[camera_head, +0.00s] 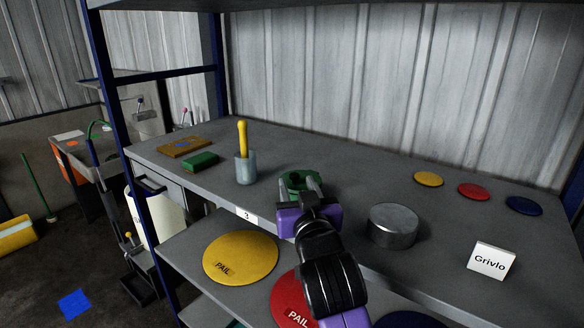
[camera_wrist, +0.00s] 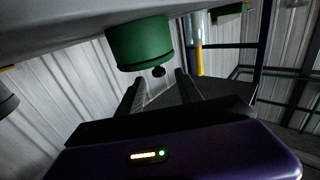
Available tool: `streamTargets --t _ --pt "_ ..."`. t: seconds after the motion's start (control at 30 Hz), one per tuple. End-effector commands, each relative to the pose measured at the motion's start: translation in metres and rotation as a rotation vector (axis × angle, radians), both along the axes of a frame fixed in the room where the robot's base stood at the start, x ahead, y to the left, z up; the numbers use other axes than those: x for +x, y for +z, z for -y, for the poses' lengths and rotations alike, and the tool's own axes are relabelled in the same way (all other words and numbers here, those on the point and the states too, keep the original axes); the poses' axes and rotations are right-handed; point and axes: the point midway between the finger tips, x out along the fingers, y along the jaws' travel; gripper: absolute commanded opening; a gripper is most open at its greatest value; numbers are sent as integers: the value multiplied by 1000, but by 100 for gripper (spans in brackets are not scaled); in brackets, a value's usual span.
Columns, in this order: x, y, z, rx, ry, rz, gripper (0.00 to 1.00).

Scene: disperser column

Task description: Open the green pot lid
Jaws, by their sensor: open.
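The green pot (camera_head: 292,178) stands on the grey shelf top, partly hidden behind my gripper in the head view. In the wrist view, which looks upside down, the pot's green side (camera_wrist: 138,40) shows, with a small dark knob (camera_wrist: 159,71) at its lid end. My gripper (camera_head: 301,186) is open at the pot. In the wrist view, the gap between my fingers (camera_wrist: 158,80) lines up with the knob. I see no clear contact with it.
A grey cup with a yellow-handled tool (camera_head: 243,138) stands left of the pot, near a green block (camera_head: 200,161). A metal tin (camera_head: 392,225) and a "Grivlo" card (camera_head: 491,260) are to the right. Yellow (camera_head: 428,179), red and blue discs lie behind.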

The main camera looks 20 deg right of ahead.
Motion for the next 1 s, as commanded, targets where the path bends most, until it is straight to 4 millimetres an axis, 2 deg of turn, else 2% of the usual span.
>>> streamTargets --t 0.17,0.6,0.77,1.0 --pt "11 -1 3 7 -11 -19 42" --pt "70 -1 13 7 -10 -17 42" --pt "78 -2 14 7 -9 -17 42" --pt "79 -2 14 7 -9 -16 42"
